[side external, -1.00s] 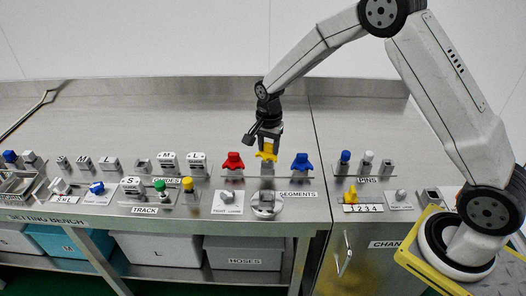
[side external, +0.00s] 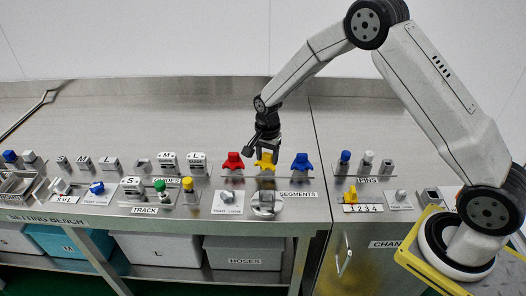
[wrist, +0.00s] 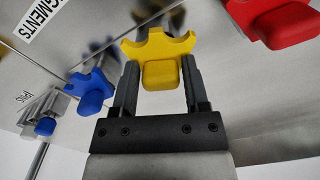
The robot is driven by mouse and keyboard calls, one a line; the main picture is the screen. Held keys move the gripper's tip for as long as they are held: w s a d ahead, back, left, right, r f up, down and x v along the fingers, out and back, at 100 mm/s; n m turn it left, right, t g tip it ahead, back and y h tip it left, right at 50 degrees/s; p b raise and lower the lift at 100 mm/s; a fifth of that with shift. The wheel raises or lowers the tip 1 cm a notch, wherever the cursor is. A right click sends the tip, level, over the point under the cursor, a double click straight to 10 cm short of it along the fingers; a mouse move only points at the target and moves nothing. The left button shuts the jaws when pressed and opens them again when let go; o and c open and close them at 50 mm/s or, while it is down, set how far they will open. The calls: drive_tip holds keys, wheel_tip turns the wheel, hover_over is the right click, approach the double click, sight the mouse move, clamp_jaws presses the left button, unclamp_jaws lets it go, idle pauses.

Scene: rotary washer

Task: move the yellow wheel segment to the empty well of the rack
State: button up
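The yellow wheel segment (side external: 265,163) is at the middle position of the segments rack (side external: 283,181), between the red segment (side external: 233,160) and the blue segment (side external: 301,162). It sits about level with them, over the middle well. My gripper (side external: 267,151) is directly above it, pointing down. In the wrist view, my gripper's fingers (wrist: 161,75) stand close on both sides of the yellow segment's knob (wrist: 161,75) and appear shut on it. The red segment (wrist: 285,22) and blue segment (wrist: 92,92) also show there. The well under the yellow segment is hidden.
The pins rack (side external: 367,168) stands to the right, with a small yellow part (side external: 350,195) in front of it. Guides and track fixtures (side external: 160,189) fill the left. A grey round fixture (side external: 265,205) stands in front of the segments. The bench behind is clear.

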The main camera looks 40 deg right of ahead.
sight(267, 154)
drive_tip(key=shift+o, duration=1.1)
drive_tip(key=shift+r, duration=0.2)
wheel_tip(267, 154, up, 12)
idle(0.3)
drive_tip(key=s+a+f+n+t, duration=0.1)
drive_tip(key=s+n+t, duration=0.1)
drive_tip(key=s+n, duration=1.1)
drive_tip(key=shift+s+f+n+t, duration=0.25)
drive_tip(key=shift+s+n+t, duration=0.05)
drive_tip(key=shift+s, duration=3.95)
